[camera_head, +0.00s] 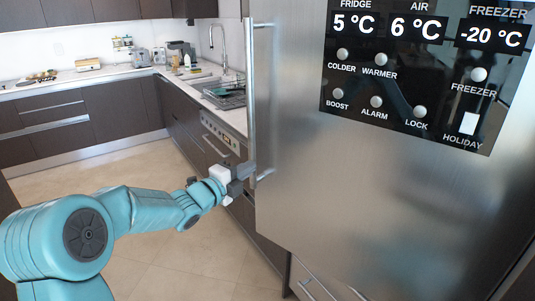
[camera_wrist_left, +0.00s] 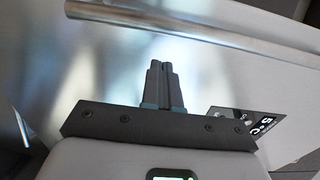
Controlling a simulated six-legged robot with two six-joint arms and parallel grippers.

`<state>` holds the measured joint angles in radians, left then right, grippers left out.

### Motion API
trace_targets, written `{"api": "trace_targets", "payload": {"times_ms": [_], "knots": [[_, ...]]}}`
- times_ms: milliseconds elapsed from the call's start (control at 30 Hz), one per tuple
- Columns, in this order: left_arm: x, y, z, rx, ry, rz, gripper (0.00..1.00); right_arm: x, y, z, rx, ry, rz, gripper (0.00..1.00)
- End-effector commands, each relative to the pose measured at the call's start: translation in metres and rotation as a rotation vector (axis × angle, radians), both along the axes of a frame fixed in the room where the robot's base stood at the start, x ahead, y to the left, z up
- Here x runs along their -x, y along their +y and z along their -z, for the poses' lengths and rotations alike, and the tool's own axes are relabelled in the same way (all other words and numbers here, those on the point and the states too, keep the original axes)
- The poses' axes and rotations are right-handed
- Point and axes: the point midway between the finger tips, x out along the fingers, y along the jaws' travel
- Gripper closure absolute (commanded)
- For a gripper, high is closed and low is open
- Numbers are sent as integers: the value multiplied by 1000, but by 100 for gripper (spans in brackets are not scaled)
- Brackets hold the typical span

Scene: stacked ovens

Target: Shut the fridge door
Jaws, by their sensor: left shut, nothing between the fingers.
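The fridge door (camera_head: 350,190) is a large brushed-steel panel with a display, filling the right of the head view. Its lower edge stands out over the drawer fronts, so it looks ajar; how far is hard to tell. A long vertical bar handle (camera_head: 252,100) runs along its left edge. My left gripper (camera_head: 243,178) is by the handle's lower end, shut and empty. In the left wrist view its closed fingers (camera_wrist_left: 160,68) point at the steel surface, with the handle bar (camera_wrist_left: 190,28) crossing beyond them. Contact cannot be told. My right gripper is out of view.
The black display panel (camera_head: 425,70) is on the door. Steel drawers (camera_head: 312,285) are below it. Dark cabinets with a white counter, a sink tap (camera_head: 219,45) and a dish rack (camera_head: 225,95) stand behind. The tiled floor (camera_head: 150,245) at left is clear.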

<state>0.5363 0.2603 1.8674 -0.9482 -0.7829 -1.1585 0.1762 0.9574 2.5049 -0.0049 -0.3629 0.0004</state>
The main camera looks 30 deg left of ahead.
Motion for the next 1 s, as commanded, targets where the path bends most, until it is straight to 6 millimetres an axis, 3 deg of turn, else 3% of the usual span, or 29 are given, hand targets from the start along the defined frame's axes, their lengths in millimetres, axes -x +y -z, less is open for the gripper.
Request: {"api": "trace_targets", "payload": {"times_ms": [200, 400, 1000], "knots": [[-48, -6, -2, 1, 2, 2, 100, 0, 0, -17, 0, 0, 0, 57], [-77, -9, -1, 0, 2, 0, 100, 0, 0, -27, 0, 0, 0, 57], [-88, -10, 0, 0, 1, 2, 100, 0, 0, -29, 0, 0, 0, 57]]}}
